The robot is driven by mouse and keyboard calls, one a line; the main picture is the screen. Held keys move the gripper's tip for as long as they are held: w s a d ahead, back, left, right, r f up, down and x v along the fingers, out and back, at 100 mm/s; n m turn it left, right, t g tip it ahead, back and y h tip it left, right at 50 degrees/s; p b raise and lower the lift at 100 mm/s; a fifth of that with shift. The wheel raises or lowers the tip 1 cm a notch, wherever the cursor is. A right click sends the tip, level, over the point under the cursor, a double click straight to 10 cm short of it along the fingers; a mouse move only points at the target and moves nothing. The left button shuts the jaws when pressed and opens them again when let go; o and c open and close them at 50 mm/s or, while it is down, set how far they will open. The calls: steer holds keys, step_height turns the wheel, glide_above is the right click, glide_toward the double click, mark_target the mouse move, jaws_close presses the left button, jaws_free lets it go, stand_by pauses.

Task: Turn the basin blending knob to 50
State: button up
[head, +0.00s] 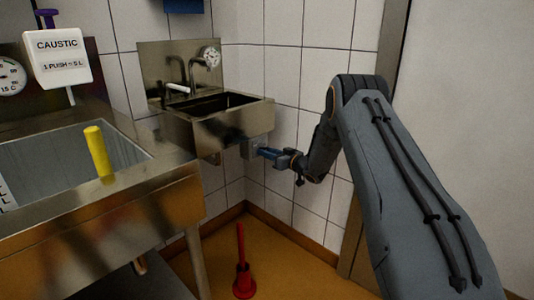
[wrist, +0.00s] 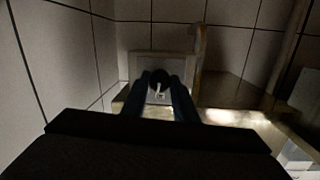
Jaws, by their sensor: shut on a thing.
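The basin (head: 262,108) is a steel hand sink on the tiled wall. A small grey box (head: 247,149) is on the wall below its right end. My gripper (head: 263,152) reaches that box with its blue fingers. In the wrist view, my gripper (wrist: 160,92) is shut on a dark round knob (wrist: 158,76), one finger on each side. The knob has a white pointer line, seen slightly tilted. A pale plate (wrist: 146,63) is behind it. I cannot read any scale numbers around the knob. In the head view the knob is hidden by the fingers.
A round white dial (head: 210,56) is above the basin near the tap (head: 194,68). A large steel sink (head: 165,178) with a yellow cylinder (head: 98,150) stands at left. A red plunger-like thing (head: 242,280) stands on the floor. A caustic dispenser (head: 57,57) is at upper left.

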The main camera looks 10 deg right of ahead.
steer(key=shift+d+m+g+y, duration=0.1)
steer(key=shift+m+g+y, duration=0.1)
steer(key=shift+m, duration=1.5)
steer(key=shift+d+m+g+y, duration=0.1)
steer(key=shift+m+g+y, duration=0.1)
steer(key=shift+m, duration=1.5)
steer(key=o, duration=1.1)
steer(key=shift+a, duration=0.1)
steer(key=shift+c, duration=0.2)
steer(key=p+v, duration=0.1)
steer(key=v, duration=0.6)
steer(key=shift+s+d, duration=0.25)
steer(key=shift+s, duration=0.05)
